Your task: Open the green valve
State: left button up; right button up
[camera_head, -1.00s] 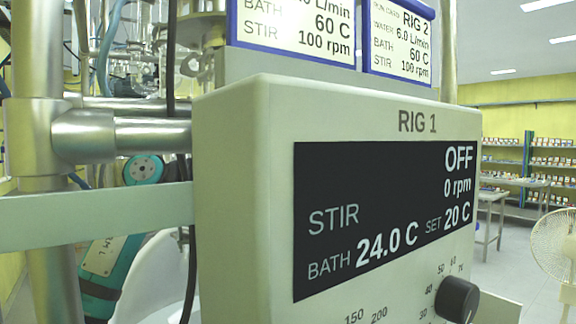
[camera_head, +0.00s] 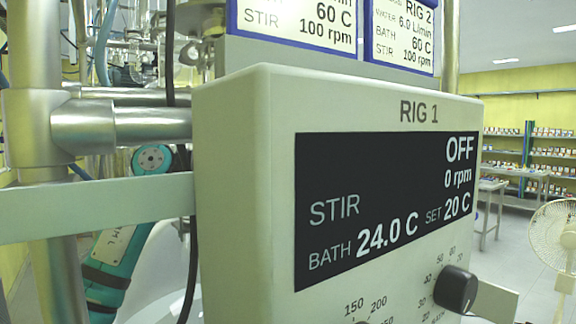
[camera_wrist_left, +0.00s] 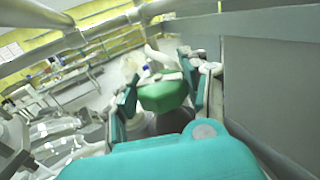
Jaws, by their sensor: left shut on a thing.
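The green valve (camera_wrist_left: 163,95) shows its rounded green handle in the middle of the left wrist view. My left gripper (camera_wrist_left: 162,84) is shut on the green handle, with one teal finger on each side of it. The valve's body and pipe are mostly hidden behind the handle and my gripper. In the head view my left arm shows at the left behind the metal frame, and the valve and my left gripper are out of sight. My right gripper is in neither view.
The RIG 1 control box (camera_head: 345,180) fills the middle of the head view and reads OFF, 0 rpm, bath 24.0 C. A metal post (camera_head: 42,135) and crossbar stand at the left. A white fan (camera_head: 552,240) stands at the right. A grey wall borders the wrist view's right side.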

pick_arm(q)
jog(key=shift+f+n+t+b, duration=0.15)
jog(key=shift+n+t+b, duration=0.25)
jog(key=shift+t+b, duration=0.25)
jog(key=n+t+y+b, duration=0.4)
jog(key=t+b, duration=0.1)
jog(key=b, duration=0.1)
jog(key=n+t+y+b, duration=0.4)
jog(key=t+b, duration=0.1)
jog(key=b, duration=0.2)
jog(key=shift+s+d+t+b, duration=0.1)
jog(key=shift+t+b, duration=0.15)
jog(key=shift+b, duration=0.05)
jog(key=shift+n+t+y+b, duration=0.7)
jog(key=shift+n+y+b, duration=0.3)
jog(key=shift+n+y, duration=0.1)
jog(key=shift+r, duration=0.2)
